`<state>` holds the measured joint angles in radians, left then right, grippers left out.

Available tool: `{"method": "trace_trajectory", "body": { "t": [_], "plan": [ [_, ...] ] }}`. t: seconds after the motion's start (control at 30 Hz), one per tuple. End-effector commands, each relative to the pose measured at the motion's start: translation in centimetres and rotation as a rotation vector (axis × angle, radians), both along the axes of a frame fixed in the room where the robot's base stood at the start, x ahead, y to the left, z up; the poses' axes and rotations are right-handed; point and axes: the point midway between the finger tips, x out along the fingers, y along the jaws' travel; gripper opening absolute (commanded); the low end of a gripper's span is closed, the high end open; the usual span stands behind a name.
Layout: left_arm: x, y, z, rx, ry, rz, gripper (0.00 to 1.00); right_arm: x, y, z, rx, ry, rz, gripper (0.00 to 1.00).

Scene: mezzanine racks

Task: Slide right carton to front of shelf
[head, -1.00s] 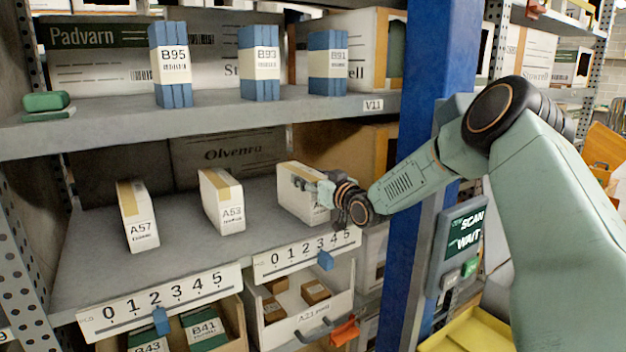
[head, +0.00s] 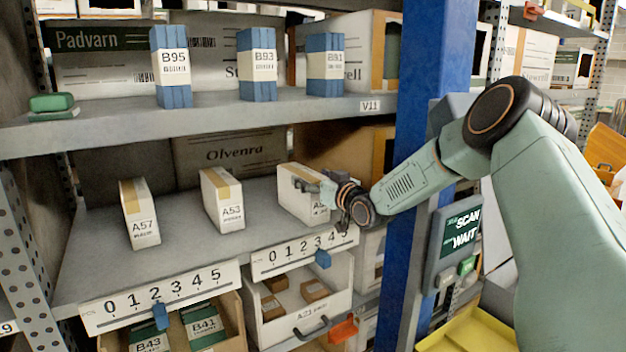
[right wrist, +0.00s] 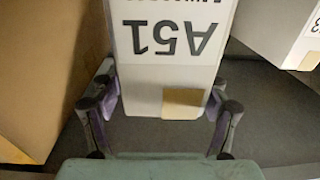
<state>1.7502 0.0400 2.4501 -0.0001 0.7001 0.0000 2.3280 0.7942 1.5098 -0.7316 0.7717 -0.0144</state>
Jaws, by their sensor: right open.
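The right carton, labelled A51 (head: 298,204), is white with a tan tape strip and stands upright on the middle shelf (head: 265,218), right of the A53 carton (head: 222,200) and the A57 carton (head: 140,214). My right gripper (head: 312,184) is at the carton's upper front and covers part of its label. In the right wrist view the A51 carton (right wrist: 170,70) appears upside down between the two spread fingers of the right gripper (right wrist: 162,92). I cannot tell whether the fingers touch its sides. My left gripper is not in view.
Number strips (head: 160,297) run along the shelf's front edge, with blue markers. A blue post (head: 425,150) stands close to my right arm. The upper shelf (head: 210,122) holds blue B boxes. Free shelf surface lies between the cartons.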

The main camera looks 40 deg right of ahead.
Motion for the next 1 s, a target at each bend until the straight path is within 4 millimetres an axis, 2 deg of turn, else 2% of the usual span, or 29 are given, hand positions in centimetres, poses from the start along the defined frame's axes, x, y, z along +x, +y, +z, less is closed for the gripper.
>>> {"method": "trace_trajectory", "body": {
  "t": [0.47,0.8,1.0],
  "plan": [
    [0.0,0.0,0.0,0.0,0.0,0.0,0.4,-0.7,-0.1,-0.1,0.003,0.002,-0.002,0.84],
    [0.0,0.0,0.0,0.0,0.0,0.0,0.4,-4.6,0.3,0.0,0.007,-0.001,-0.002,0.84],
    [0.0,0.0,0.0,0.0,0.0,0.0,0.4,-6.3,0.3,0.0,0.005,0.001,-0.006,0.84]
  ]
}}
